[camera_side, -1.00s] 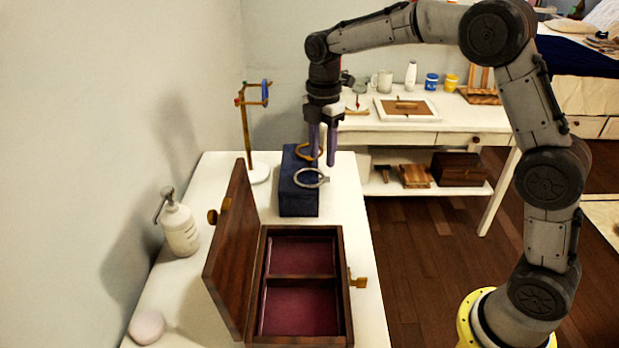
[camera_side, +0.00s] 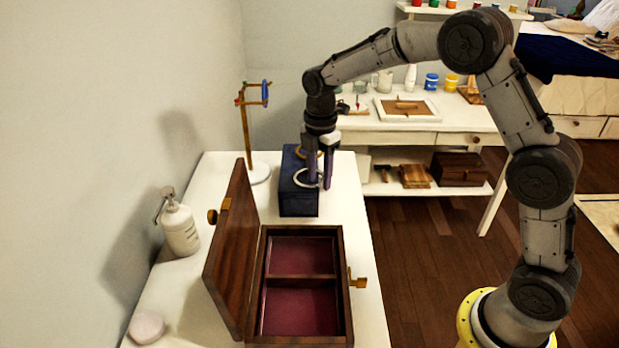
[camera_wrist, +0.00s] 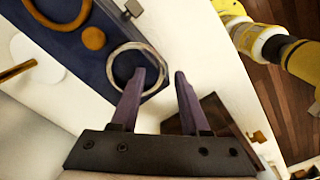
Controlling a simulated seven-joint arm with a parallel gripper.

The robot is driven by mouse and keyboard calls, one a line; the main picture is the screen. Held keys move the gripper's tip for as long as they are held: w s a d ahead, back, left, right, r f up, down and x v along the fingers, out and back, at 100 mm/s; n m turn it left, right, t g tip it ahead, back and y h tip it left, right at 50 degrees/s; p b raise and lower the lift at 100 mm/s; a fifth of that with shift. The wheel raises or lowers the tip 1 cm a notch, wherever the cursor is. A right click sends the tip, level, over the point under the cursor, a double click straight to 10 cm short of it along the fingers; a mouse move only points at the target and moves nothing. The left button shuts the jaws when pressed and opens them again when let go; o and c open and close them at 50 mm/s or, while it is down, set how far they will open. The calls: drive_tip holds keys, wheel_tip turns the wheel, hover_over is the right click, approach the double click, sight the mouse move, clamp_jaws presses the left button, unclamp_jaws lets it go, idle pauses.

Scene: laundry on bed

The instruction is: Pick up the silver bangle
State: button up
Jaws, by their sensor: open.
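The silver bangle (camera_side: 294,177) is at the near end of a dark blue stand (camera_side: 297,205) on the white table. My gripper (camera_side: 320,184) is lowered at its right side, pointing down with fingers open. In the wrist view, the bangle (camera_wrist: 121,49) is a pale ring against the blue. One fingertip of my gripper (camera_wrist: 159,71) appears inside the ring and the other outside, with the ring's right rim between them. I cannot tell whether either finger touches it. The fingers hide part of the ring.
A gold bangle (camera_side: 301,152) lies behind on the same stand. An open wooden jewellery box (camera_side: 347,312) with red compartments stands in front, its lid raised on the left. A small stand (camera_side: 246,135) and a pump bottle (camera_side: 180,231) are to the left.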

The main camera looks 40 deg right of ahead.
drive_tip(key=shift+f, duration=0.15)
clamp_jaws()
idle(0.4)
drive_tip(key=shift+r, duration=0.4)
wheel_tip(320, 180, up, 2)
drive_tip(key=shift+r, duration=0.2)
drive_tip(key=s+r, duration=1)
drive_tip(key=s, duration=0.4)
